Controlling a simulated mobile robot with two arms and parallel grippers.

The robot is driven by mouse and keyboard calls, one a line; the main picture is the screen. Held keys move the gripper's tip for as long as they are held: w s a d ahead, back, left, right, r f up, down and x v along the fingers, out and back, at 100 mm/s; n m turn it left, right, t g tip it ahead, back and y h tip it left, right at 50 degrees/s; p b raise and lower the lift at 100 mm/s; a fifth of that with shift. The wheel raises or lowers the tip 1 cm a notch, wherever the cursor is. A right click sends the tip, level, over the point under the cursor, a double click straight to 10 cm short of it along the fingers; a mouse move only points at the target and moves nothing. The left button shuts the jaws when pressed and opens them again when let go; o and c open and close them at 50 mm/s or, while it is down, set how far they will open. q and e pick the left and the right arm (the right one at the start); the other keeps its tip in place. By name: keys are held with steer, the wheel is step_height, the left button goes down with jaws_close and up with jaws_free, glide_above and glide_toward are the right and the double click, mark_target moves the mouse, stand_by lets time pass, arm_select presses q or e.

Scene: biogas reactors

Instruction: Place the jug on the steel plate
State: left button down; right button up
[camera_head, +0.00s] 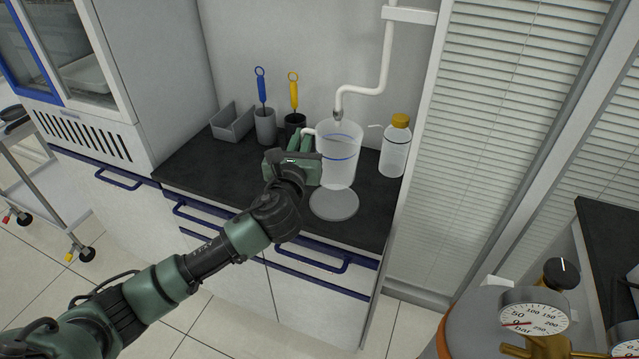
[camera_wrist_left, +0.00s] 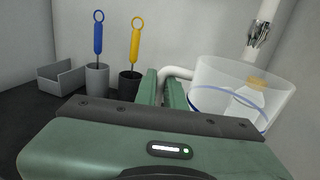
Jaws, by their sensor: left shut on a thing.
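The jug (camera_head: 340,157) is clear with a blue line around it and a white handle at its left. The round grey steel plate (camera_head: 334,204) lies on the black counter, below and just in front of the jug. The jug looks upright and seems held above the counter. My left gripper (camera_head: 302,142) is shut on the jug's handle, from the left side. In the left wrist view the green fingers (camera_wrist_left: 162,88) close on the handle, and the jug (camera_wrist_left: 235,90) is at the right. The jug's base is hidden there. My right gripper is not in view.
A white pipe with a metal outlet (camera_head: 338,114) hangs just above the jug. A yellow-capped bottle (camera_head: 396,150) stands right of it. Behind are a grey cup with a blue-handled brush (camera_head: 265,127), a black cup with a yellow-handled brush (camera_head: 294,124) and a grey bin (camera_head: 232,125).

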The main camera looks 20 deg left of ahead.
arm_select(q)
step_height(320, 180, down, 7)
steer(key=shift+f+b, duration=0.1)
steer(key=shift+b, duration=0.4)
steer(key=shift+f, duration=0.1)
steer(key=shift+f, duration=0.15)
steer(key=c, duration=1.5)
jaws_free()
